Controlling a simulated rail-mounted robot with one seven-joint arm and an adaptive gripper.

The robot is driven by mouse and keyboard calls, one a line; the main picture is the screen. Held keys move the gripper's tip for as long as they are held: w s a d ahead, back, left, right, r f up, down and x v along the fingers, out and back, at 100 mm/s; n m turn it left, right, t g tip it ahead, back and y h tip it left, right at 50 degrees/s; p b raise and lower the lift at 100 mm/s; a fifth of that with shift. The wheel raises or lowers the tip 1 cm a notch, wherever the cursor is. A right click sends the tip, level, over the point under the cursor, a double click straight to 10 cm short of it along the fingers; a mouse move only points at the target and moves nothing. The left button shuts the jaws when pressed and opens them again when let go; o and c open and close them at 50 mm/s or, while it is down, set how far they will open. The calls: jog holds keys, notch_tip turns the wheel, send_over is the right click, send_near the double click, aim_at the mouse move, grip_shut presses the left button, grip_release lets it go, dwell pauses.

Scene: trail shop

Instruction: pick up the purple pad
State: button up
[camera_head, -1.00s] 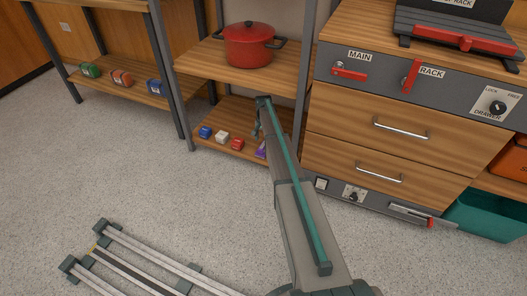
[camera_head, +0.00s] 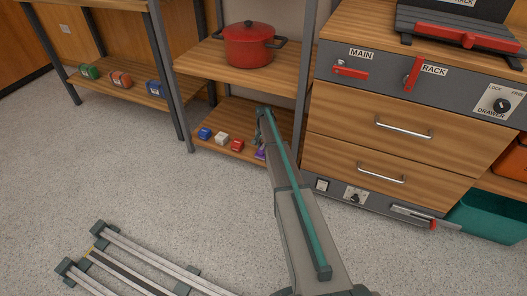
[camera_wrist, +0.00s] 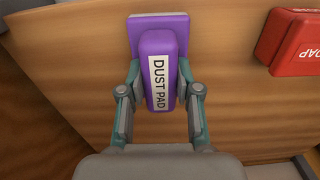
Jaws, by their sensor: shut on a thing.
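The purple pad (camera_wrist: 158,40) lies on the low wooden shelf and carries a white label reading "DUST PAD". In the wrist view my gripper (camera_wrist: 160,80) has one finger on each side of the pad's narrower grip part, shut on it. In the head view only a small bit of the purple pad (camera_head: 260,153) shows beside my arm, and my gripper (camera_head: 260,142) is largely hidden there. I cannot tell any gap between pad and shelf.
A red block (camera_wrist: 296,42) lies right of the pad in the wrist view. In the head view, blue (camera_head: 205,134), white (camera_head: 222,138) and red (camera_head: 237,145) blocks line the low shelf (camera_head: 215,147). A red pot (camera_head: 249,45) stands on the shelf above. Drawers (camera_head: 395,130) stand to the right.

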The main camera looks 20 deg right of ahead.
grip_shut()
jog(key=shift+r, duration=0.1)
jog(key=shift+r+p, duration=0.6)
notch_tip(320, 180, up, 2)
jog(key=shift+r+p, duration=0.25)
jog(key=shift+p, duration=0.65)
jog(key=s+a+r+p, duration=0.2)
jog(key=s+r, duration=0.2)
jog(key=s, duration=0.2)
jog(key=s+a+r+p, duration=0.2)
jog(key=s+r+p, duration=0.1)
jog(key=s+r, duration=0.2)
jog(key=shift+s, duration=1.25)
